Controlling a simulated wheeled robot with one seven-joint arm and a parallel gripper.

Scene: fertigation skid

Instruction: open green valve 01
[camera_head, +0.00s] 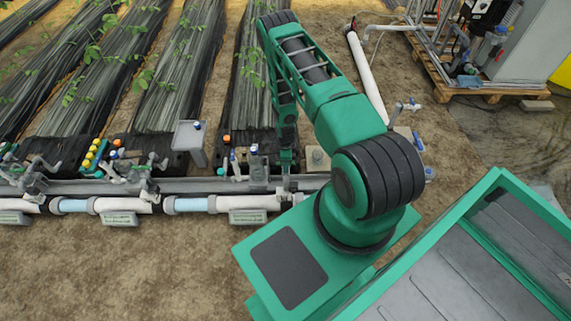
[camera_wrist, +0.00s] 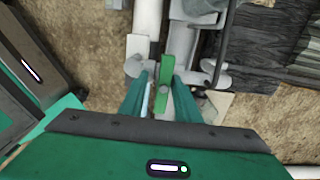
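The green valve handle (camera_wrist: 164,72) is a flat bar with a round pivot, seen in the wrist view. It lies roughly lengthwise in that picture, over pale pipe fittings. My gripper (camera_wrist: 161,78) is open, with one green finger on each side of the handle and visible gaps between. I cannot tell whether the fingers reach down to the handle's height. In the head view my gripper (camera_head: 287,185) points down at the pipe line, and I cannot make out the handle there.
A white pipe line (camera_head: 125,205) with several valves and label plates runs along the planted beds. A grey box on a post (camera_head: 190,135) stands left of my arm. A pallet (camera_head: 480,90) with equipment is at the upper right. Bare soil lies in front of the pipe.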

